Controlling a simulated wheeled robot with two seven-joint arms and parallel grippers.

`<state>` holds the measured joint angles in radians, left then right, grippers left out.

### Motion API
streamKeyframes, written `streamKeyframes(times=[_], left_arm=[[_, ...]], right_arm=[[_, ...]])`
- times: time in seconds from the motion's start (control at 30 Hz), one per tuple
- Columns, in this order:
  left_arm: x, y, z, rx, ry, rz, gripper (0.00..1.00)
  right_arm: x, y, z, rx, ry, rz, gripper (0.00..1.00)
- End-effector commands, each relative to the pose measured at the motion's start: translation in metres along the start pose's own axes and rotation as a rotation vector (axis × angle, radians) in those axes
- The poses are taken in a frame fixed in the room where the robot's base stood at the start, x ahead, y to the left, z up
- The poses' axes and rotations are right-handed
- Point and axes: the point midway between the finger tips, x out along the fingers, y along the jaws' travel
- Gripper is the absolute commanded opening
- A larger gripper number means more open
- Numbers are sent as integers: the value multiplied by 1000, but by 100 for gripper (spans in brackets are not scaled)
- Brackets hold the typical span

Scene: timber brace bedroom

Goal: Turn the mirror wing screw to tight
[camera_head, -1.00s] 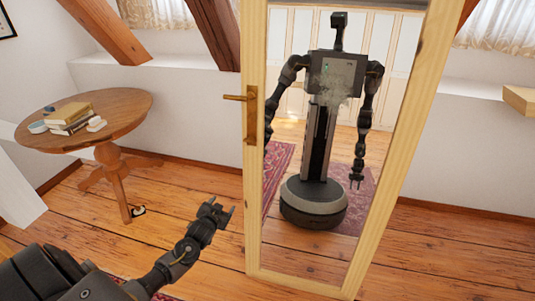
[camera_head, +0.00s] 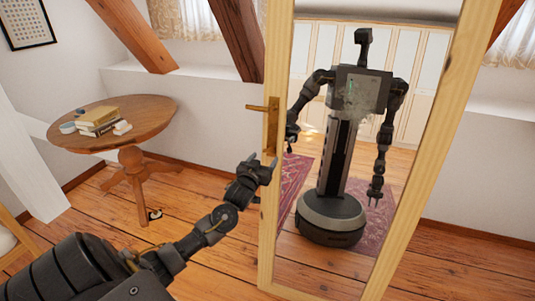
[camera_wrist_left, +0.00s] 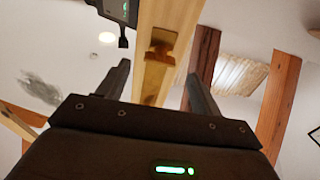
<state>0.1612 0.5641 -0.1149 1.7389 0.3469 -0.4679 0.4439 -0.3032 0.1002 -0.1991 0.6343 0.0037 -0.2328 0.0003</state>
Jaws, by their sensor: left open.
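The tall mirror (camera_head: 345,265) stands in a pale wooden frame. The brass-coloured wing screw (camera_head: 260,107) sits on the frame's left post, its wing pointing left, roughly level, above a brass plate. My left gripper (camera_head: 262,164) is open and empty, below the wing screw and close to the left post. In the left wrist view the open fingers (camera_wrist_left: 158,70) lie either side of the post, with the wing screw (camera_wrist_left: 161,45) beyond them, apart from them. My right gripper shows only as a small reflection in the mirror.
A round wooden table (camera_head: 150,118) with several books (camera_head: 98,120) stands at the left. Slanted timber braces (camera_head: 135,35) rise behind. A cream bed or seat edge (camera_head: 8,240) shows at far left.

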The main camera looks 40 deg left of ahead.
Motion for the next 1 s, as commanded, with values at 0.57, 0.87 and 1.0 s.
streamKeyframes(times=[0.57, 0.87, 1.0], left_arm=[[46, 0, 0, 0, 0, 1, 65], [46, 0, 0, 0, 0, 0, 41], [46, 0, 0, 0, 0, 0, 22]], right_arm=[[-3, -6, -2, 2, 4, -8, 36], [-3, -6, -3, 2, 6, -8, 36], [-3, -6, -3, 2, 6, -8, 36]])
